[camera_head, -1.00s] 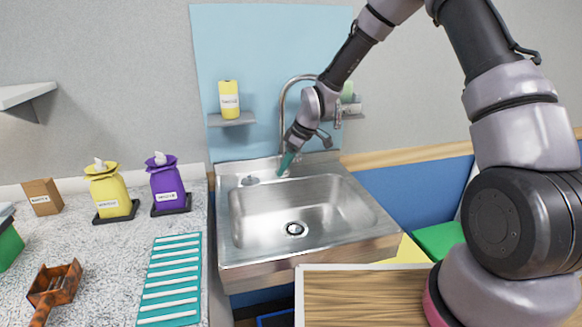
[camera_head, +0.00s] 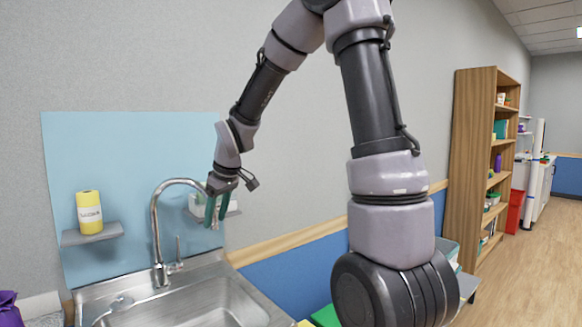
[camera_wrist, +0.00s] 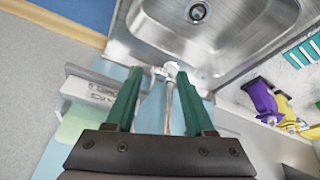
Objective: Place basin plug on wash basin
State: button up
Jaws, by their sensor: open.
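The steel wash basin (camera_head: 200,300) is at the bottom of the head view, its front cut off. The wrist view shows its bowl (camera_wrist: 225,30) with the dark round drain (camera_wrist: 197,11). My gripper (camera_head: 216,210) is raised above and behind the basin, right of the tap spout. In the wrist view its green fingers (camera_wrist: 159,74) are apart with nothing held between them; the tap shows beyond the gap.
The curved tap (camera_head: 156,225) stands close left of my gripper. A small wall shelf (camera_head: 228,212) with white items is right behind it. Another shelf (camera_head: 92,235) holds a yellow roll (camera_head: 89,212). A wooden bookcase (camera_head: 475,150) stands at right; floor beyond is free.

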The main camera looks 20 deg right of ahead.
jog(key=s+d+r+m+t, duration=0.1)
jog(key=s+d+r+m, duration=0.5)
jog(key=s, duration=0.4)
jog(key=s+d+r+m+t, duration=0.2)
jog(key=s+d+r+m, duration=0.4)
jog(key=s+r, duration=0.3)
jog(key=shift+s+d+r, duration=0.3)
jog(key=shift+s+d, duration=0.1)
jog(key=shift+s, duration=0.85)
